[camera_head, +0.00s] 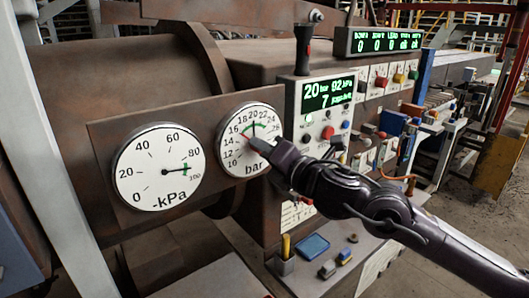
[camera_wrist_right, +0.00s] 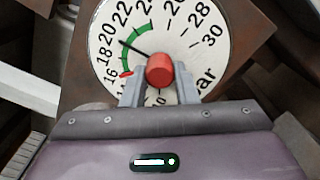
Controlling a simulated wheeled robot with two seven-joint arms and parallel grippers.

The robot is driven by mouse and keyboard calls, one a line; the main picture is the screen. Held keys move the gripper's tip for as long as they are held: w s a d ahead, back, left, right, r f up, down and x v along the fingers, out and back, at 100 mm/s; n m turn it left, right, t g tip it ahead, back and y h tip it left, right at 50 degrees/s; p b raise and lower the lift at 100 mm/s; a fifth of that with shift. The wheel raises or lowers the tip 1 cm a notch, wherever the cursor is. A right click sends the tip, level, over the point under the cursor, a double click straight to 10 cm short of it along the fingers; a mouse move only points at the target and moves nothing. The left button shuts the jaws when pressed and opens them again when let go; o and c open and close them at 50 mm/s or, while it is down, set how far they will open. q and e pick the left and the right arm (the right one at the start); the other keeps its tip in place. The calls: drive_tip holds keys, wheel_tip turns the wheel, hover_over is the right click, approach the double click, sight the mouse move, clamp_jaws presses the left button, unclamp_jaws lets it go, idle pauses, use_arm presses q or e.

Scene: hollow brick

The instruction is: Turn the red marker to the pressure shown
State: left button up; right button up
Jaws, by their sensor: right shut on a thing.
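The white bar gauge (camera_head: 233,157) is on the brown panel, and it fills the top of the wrist view (camera_wrist_right: 200,28). My right gripper (camera_head: 258,144) is shut on the red knob (camera_wrist_right: 160,70) at the dial's centre. In the wrist view a small red marker (camera_wrist_right: 127,74) lies beside the 16, at the lower end of a green arc (camera_wrist_right: 127,52). The black needle (camera_wrist_right: 133,47) points up and left, near the 20. The green display (camera_head: 328,94) reads 20 bar. My left gripper is not in view.
A kPa gauge (camera_head: 160,180) sits left on the same panel (camera_head: 105,135). A control box (camera_head: 312,125) with buttons stands close right of the bar gauge.

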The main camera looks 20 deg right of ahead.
drive_tip(key=shift+m+p, duration=0.8)
drive_tip(key=shift+m, duration=3.8)
drive_tip(key=o, duration=1)
drive_tip(key=shift+r, duration=0.1)
drive_tip(key=b+v, duration=0.3)
drive_tip(key=v, duration=0.4)
drive_tip(key=shift+s, duration=0.35)
